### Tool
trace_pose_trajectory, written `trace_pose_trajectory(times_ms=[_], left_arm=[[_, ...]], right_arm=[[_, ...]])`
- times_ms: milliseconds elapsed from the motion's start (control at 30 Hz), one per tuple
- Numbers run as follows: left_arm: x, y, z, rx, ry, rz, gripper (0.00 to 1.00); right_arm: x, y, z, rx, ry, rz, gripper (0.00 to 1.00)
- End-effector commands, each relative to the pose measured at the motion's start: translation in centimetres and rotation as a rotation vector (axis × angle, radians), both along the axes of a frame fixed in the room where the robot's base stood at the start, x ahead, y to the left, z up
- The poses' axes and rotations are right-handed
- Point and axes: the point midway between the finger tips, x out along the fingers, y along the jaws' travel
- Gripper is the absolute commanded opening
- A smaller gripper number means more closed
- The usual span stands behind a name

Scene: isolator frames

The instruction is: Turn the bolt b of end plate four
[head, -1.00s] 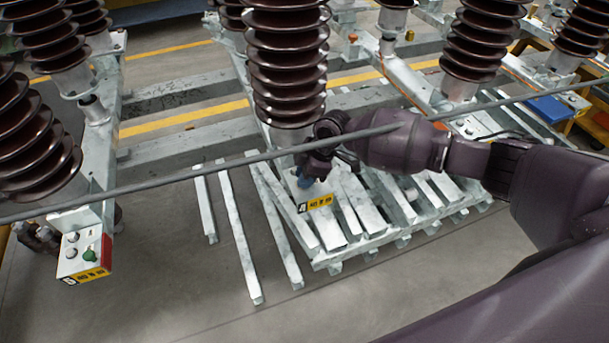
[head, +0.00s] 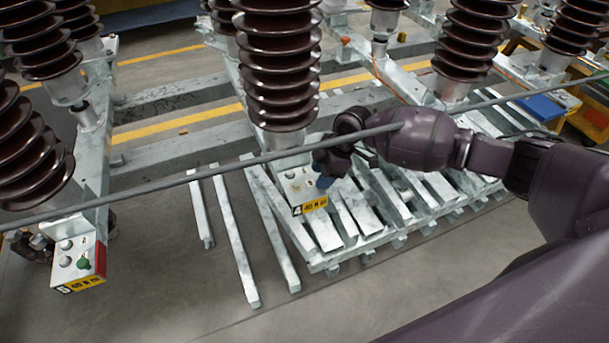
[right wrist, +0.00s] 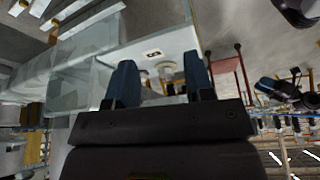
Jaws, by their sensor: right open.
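An end plate (head: 286,180) sits under the middle brown insulator, with a yellow label on its front edge. In the right wrist view, the blue fingers (right wrist: 160,72) are apart. The left gripper is not in view.
A grey cable or bar (head: 200,173) crosses the view in front of the insulators. Metal slats on a rack (head: 390,215) lie below and right of the plate.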

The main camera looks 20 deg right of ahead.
Motion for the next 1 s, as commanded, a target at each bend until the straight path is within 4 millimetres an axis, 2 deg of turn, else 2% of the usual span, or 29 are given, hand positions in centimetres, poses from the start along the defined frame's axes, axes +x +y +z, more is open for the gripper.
trace_pose_trajectory(times_ms=[33,200,400,1000], left_arm=[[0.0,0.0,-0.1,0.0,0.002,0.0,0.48],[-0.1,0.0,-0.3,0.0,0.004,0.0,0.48],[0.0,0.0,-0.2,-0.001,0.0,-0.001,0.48],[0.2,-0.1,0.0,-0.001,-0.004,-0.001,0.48]], right_arm=[[-0.3,-1.1,-0.1,-0.002,0.001,-0.002,0.48],[-0.9,-4.0,-0.1,-0.002,0.001,-0.002,0.48],[-1.3,-6.1,0.0,0.0,0.0,0.0,0.48],[-1.3,-6.6,0.0,0.001,-0.001,0.001,0.48]])
